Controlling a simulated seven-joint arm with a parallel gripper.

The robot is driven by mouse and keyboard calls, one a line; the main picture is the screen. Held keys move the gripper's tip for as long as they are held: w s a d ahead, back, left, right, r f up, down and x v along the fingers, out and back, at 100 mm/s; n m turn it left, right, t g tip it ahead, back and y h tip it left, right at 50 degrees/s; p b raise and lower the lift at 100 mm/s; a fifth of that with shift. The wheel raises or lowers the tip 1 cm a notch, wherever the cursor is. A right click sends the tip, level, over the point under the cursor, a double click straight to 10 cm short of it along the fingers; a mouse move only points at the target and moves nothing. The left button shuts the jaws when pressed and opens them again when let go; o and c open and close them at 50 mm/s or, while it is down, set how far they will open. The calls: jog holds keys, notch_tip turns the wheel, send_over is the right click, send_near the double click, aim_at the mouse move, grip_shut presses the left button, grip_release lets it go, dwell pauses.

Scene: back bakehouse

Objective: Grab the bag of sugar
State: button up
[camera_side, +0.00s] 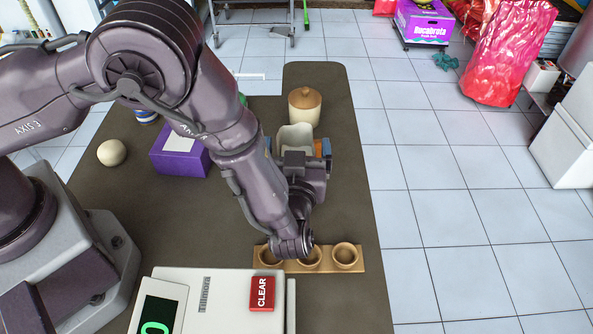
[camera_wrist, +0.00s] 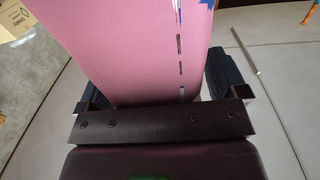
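My gripper (camera_side: 297,146) reaches away from the side camera, above the dark worktop, with one finger on each side of a pale, upright item (camera_side: 295,137). In the wrist view a pink bag (camera_wrist: 140,50) with a dashed line and blue-and-white print at its top edge fills the space between my two dark fingers (camera_wrist: 157,85). It looks like the bag of sugar, but no name is readable. The fingers lie close along both sides of it. I cannot tell whether they press on it. The gripper body hides its lower part in the side view.
A lidded cream jar (camera_side: 305,106) stands just behind the gripper. A purple box (camera_side: 180,155) and a pale ball (camera_side: 111,153) are to the left. A wooden holder with round cups (camera_side: 345,257) and a scale (camera_side: 222,285) are in front. The worktop's right strip is clear.

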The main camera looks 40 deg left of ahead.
grip_shut()
jog(key=shift+r, duration=0.1)
jog(key=shift+r, duration=0.15)
